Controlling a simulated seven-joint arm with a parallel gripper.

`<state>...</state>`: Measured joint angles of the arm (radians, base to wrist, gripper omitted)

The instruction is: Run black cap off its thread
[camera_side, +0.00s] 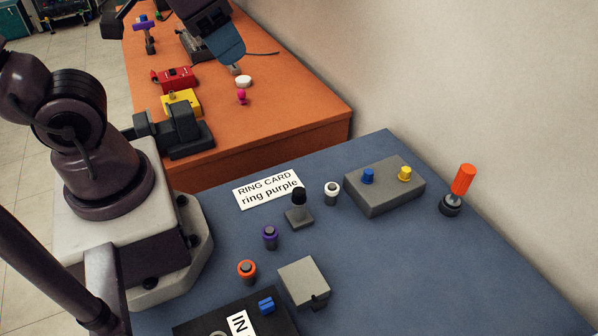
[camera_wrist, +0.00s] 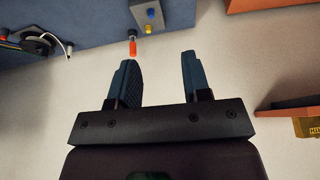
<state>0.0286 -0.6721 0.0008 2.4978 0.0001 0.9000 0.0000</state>
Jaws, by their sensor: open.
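The black cap (camera_side: 299,194) sits upright on a stubby post with a square grey base, in the middle of the blue table. The thread under it is not visible. My gripper (camera_side: 232,50) is high at the top of the side view, in front of the orange bench in the picture and well away from the cap. In the wrist view my gripper (camera_wrist: 155,75) has its two blue fingers apart with nothing between them. I cannot make out the cap in the wrist view.
A card (camera_side: 268,189) reading "ring purple" lies behind the cap. White (camera_side: 332,192), purple (camera_side: 270,237) and orange (camera_side: 246,271) ringed posts stand around it. A button box (camera_side: 384,188) and orange-handled lever (camera_side: 461,185) are to the right. A grey block (camera_side: 303,280) is in front.

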